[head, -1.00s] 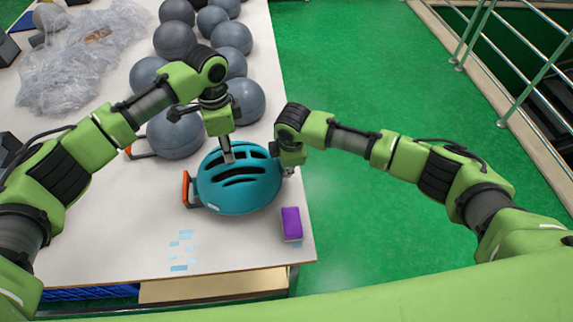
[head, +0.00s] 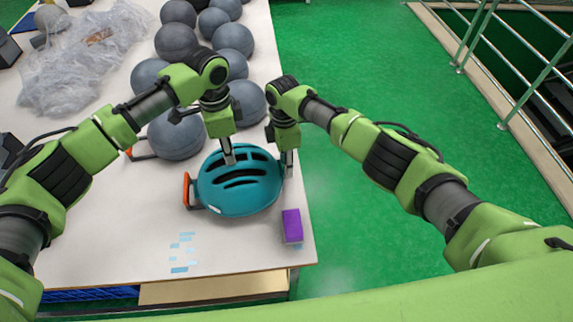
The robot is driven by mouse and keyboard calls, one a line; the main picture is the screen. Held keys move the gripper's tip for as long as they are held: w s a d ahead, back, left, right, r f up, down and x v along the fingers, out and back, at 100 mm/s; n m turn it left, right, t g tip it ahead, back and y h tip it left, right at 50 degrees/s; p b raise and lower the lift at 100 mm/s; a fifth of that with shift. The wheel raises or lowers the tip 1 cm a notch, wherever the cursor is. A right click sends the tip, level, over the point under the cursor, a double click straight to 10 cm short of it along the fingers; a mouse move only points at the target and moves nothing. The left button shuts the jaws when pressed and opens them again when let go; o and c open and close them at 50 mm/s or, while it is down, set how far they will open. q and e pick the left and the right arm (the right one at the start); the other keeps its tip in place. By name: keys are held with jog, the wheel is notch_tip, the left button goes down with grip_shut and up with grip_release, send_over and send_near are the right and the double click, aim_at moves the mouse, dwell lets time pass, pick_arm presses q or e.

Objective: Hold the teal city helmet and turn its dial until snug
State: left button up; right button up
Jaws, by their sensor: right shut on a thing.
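My right gripper (head: 288,172) points down at the helmet's right edge, shut on what appears to be the dial there. The dial itself is hidden by the fingers and the helmet.
A purple block (head: 292,226) stands close in front of the helmet, at the table edge. Crumpled clear plastic (head: 80,70) lies at the back left. Light-blue tape pieces (head: 182,252) mark the white table (head: 120,235). Green floor lies right.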

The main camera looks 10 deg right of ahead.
jog(key=shift+s, duration=0.1)
jog(key=o, duration=1.1)
jog(key=shift+o, duration=0.2)
notch_tip(320, 180, up, 12)
jog(key=w, duration=0.1)
jog(key=shift+w, duration=0.1)
